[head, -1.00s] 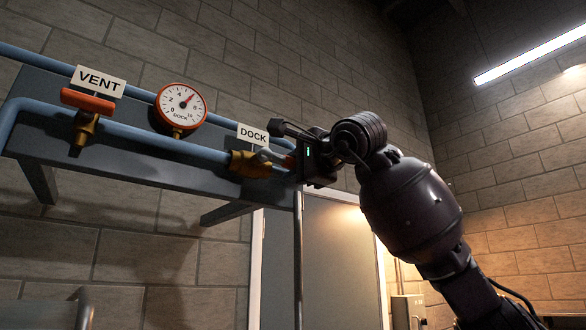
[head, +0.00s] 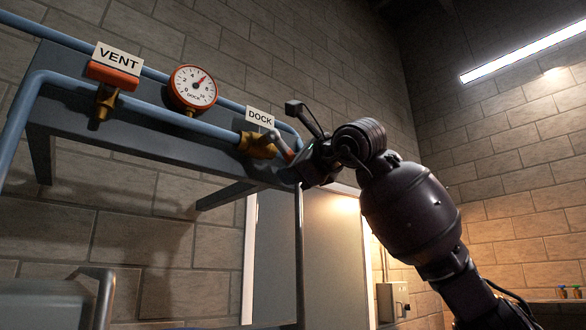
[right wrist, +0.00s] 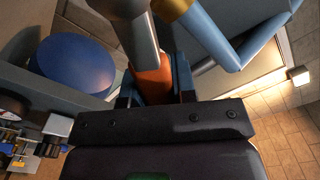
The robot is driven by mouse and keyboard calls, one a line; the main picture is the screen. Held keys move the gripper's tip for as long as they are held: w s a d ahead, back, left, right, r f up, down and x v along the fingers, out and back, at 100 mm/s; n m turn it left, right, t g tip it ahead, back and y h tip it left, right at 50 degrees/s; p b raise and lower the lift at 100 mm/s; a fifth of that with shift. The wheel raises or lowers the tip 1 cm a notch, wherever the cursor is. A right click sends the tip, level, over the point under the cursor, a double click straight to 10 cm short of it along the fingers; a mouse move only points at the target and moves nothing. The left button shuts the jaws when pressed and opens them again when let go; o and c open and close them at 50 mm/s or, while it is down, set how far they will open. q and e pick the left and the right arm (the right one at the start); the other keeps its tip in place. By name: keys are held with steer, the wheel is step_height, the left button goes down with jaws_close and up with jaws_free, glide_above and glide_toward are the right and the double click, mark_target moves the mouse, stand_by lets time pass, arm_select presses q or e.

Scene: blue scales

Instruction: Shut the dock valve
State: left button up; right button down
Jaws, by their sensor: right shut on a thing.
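The dock valve (head: 258,145) is a brass body on the lower blue pipe, under a white DOCK sign (head: 260,117). Its lever (head: 279,143), grey with an orange grip, slants out from the body towards the lower right. My right gripper (head: 297,160) is shut on the orange grip, and its jaws hide part of it. In the right wrist view the orange grip (right wrist: 153,82) sits between the fingers, below the grey shank (right wrist: 134,35). My left gripper is not in view.
The blue pipes run along a dark shelf (head: 130,130). A grey door (head: 330,260) stands below. The right wrist view shows a blue round top (right wrist: 75,63).

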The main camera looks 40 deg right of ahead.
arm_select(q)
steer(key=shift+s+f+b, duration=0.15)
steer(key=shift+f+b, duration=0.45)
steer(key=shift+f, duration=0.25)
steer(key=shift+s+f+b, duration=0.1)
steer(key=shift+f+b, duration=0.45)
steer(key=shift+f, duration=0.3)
arm_select(e)
steer(key=a+f+m, duration=0.3)
steer(key=a+m, duration=0.3)
steer(key=m, duration=0.4)
steer(key=shift+s+a, duration=0.15)
steer(key=shift+s, duration=0.1)
steer(key=shift+m, duration=0.3)
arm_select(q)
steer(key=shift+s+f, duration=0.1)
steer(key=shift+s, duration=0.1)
arm_select(e)
steer(key=c, duration=0.9)
jaws_free()
steer(key=shift+s, duration=0.1)
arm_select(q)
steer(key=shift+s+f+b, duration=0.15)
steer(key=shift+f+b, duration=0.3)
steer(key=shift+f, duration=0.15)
arm_select(e)
steer(key=s, duration=1)
steer(key=shift+s+d, duration=0.35)
